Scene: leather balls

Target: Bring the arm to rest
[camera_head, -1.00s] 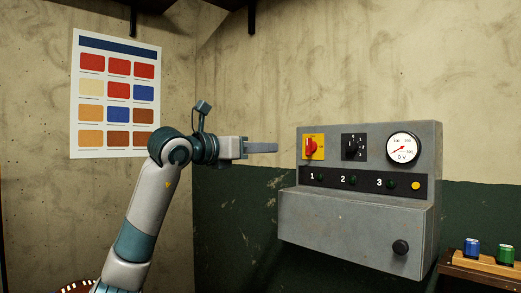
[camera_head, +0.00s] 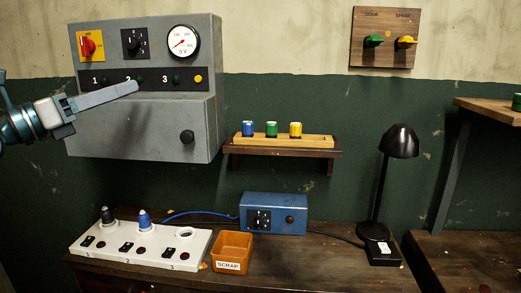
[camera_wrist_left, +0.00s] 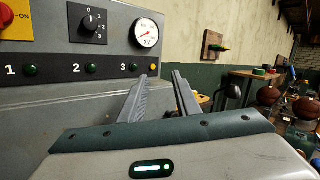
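My left gripper (camera_head: 135,88) comes in from the left in the head view. It appears in front of the grey control box (camera_head: 140,122), level with its row of numbered lamps. In the left wrist view the two fingers of my left gripper (camera_wrist_left: 160,77) stand apart with nothing between them, so it is open and empty. The grey box (camera_wrist_left: 60,102) is at the left there, with a black dial (camera_wrist_left: 92,23) and a gauge (camera_wrist_left: 146,33). I cannot tell how far the fingers are from the box. My right gripper is not in view.
Below is a workbench (camera_head: 330,265) with a white socket strip (camera_head: 150,250), an orange scrap bin (camera_head: 232,252), a blue box (camera_head: 275,213) and a black lamp (camera_head: 400,142). A small shelf (camera_head: 285,150) holds blue, green and yellow pieces. A wooden switch board (camera_head: 385,20) hangs above.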

